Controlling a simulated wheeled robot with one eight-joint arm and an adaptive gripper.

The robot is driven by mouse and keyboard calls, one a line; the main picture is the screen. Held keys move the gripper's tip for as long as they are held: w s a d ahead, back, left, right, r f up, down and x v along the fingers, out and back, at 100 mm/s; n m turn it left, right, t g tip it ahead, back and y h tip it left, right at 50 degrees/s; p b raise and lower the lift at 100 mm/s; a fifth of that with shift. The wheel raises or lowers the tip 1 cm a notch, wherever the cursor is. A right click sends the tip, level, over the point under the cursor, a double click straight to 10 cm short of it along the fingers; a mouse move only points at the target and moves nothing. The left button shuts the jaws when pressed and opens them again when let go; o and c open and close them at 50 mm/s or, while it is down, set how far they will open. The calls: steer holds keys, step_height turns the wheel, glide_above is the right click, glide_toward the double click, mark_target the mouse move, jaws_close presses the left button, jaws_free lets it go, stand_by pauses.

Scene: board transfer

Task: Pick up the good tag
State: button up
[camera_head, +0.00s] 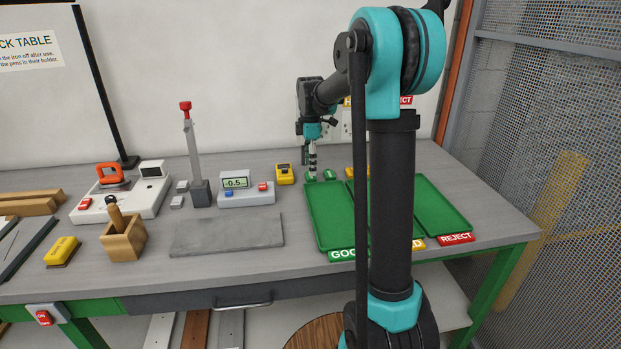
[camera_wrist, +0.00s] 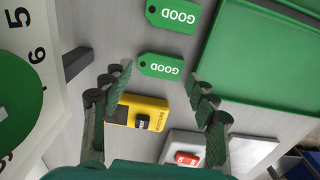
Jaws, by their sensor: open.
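Two green tags marked GOOD lie on the grey bench. In the wrist view, one GOOD tag (camera_wrist: 160,66) is just beyond and between my fingertips, and the other GOOD tag (camera_wrist: 185,17) is farther up. In the head view, small green tags (camera_head: 330,174) show behind the left green tray (camera_head: 327,222). My gripper (camera_wrist: 160,74) is open and empty, its fingers spread either side of the nearer tag. It points down at the back of the bench in the head view (camera_head: 312,170). I cannot tell its exact height over the tag.
A yellow device (camera_wrist: 148,113) and a white box with a red button (camera_wrist: 190,158) lie below my fingers in the wrist view. A numbered dial (camera_wrist: 20,95) is at left. Green trays stand right, the far one labelled REJECT (camera_head: 455,239). My arm hides part of them.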

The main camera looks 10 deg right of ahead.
steer(key=shift+f, duration=1.55)
steer(key=shift+c, duration=0.2)
steer(key=c, duration=0.5)
steer(key=shift+r, duration=0.1)
